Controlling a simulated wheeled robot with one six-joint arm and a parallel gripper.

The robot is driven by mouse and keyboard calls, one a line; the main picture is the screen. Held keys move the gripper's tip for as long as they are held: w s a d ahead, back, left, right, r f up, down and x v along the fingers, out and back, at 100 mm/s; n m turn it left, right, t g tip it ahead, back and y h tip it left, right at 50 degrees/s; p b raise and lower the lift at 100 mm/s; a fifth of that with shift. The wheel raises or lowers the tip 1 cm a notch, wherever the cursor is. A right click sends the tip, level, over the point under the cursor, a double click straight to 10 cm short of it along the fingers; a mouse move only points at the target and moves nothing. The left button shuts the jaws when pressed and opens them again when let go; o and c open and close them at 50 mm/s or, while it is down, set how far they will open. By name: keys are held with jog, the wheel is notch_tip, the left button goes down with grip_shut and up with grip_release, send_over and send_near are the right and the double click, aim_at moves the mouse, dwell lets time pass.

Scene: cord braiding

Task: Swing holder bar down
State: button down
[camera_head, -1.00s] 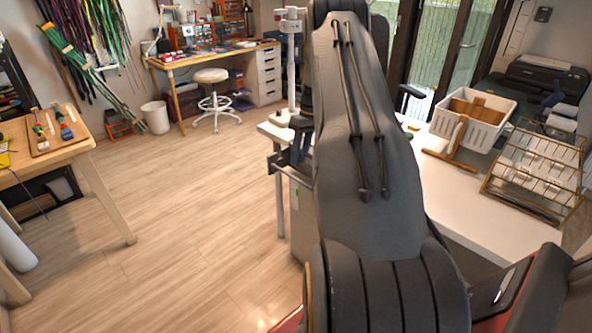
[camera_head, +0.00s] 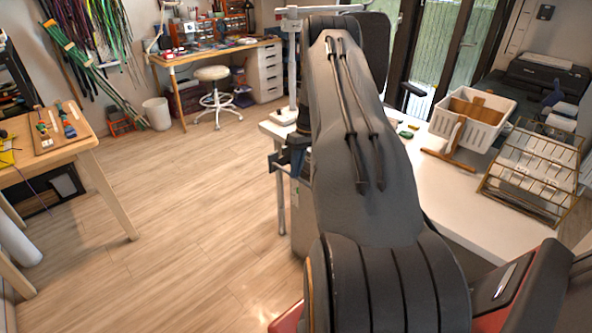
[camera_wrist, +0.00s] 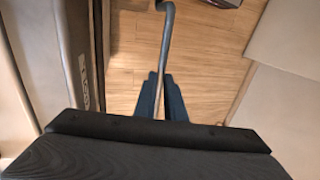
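A thin grey metal bar, which I take for the holder bar (camera_wrist: 167,25), runs down the middle of the wrist view and passes between the two dark fingers of my gripper (camera_wrist: 161,80). The fingers stand close together, one on each side of it, and look shut on it. In the head view, a thin upright grey rod (camera_head: 281,205) shows below my gripper (camera_head: 275,161), at the left end of the white table. My arm hides most of the gripper and whatever is behind it.
The white table (camera_head: 455,213) carries a white basket (camera_head: 485,122) on a wooden stand and a wire rack (camera_head: 535,165). A white post (camera_head: 292,65) with a top crossbar stands at its left end. The wooden floor (camera_head: 190,220) at left is clear. A pale panel (camera_wrist: 285,110) flanks the gripper.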

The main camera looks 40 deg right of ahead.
jog(key=shift+a+r+h+p, duration=0.1)
jog(key=shift+a+h+p, duration=0.3)
jog(key=shift+a+h, duration=0.15)
jog(key=a+f+t+h+b, duration=0.1)
jog(key=a+f+h+b, duration=0.6)
jog(key=h+b, duration=1)
jog(key=f+b, duration=0.1)
jog(key=b, duration=1.9)
jog(key=shift+s+f, duration=0.3)
jog(key=shift+h+b, duration=0.35)
jog(key=shift+h, duration=0.1)
jog(key=c, duration=1.8)
grip_release()
jog(key=shift+s, duration=0.1)
